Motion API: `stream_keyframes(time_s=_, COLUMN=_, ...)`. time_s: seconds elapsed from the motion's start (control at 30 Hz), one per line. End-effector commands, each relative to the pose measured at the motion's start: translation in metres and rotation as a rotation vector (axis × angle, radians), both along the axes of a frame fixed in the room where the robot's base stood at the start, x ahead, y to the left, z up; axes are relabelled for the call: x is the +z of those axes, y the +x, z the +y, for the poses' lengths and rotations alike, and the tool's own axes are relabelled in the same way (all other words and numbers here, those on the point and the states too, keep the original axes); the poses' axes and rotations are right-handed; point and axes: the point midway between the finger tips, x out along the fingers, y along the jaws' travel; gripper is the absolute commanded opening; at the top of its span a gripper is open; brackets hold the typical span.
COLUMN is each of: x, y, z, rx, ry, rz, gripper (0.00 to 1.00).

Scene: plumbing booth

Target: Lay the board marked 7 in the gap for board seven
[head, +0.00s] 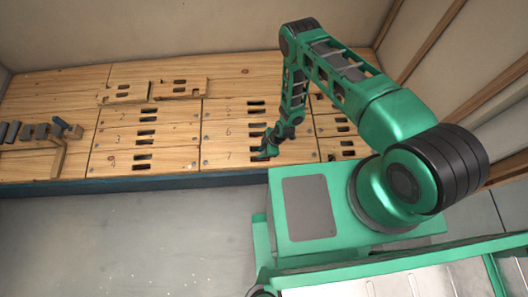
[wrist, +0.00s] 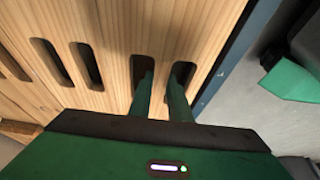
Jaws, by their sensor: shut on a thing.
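My gripper (head: 264,154) is at the front board of the middle column (head: 225,157) in the head view. In the wrist view my gripper (wrist: 162,80) has one finger in each of two slots, shut on the wooden strip between them. This slotted board (wrist: 110,22) looks level with the boards beside it, along the front edge. Its number is too small to read with certainty, and my fingers hide part of its slots. I cannot tell whether it sits fully down. No open gap shows clearly.
Two short slotted pieces (head: 125,93) and (head: 181,89) lie on the boards behind. A wooden rack with grey blocks (head: 40,131) stands at the left. A dark blue edge (head: 160,183) borders the boards, with clear grey floor (head: 120,240) in front.

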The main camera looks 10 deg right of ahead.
Motion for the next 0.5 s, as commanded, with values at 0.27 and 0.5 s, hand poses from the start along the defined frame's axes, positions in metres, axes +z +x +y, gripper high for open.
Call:
stream_keyframes(time_s=0.27, x=-0.0047, y=0.0003, z=0.0006, rx=0.000, ry=0.001, rz=0.000, gripper=0.00)
stream_keyframes(time_s=0.5, x=-0.0048, y=0.0003, z=0.0008, rx=0.000, ry=0.001, rz=0.000, gripper=0.00)
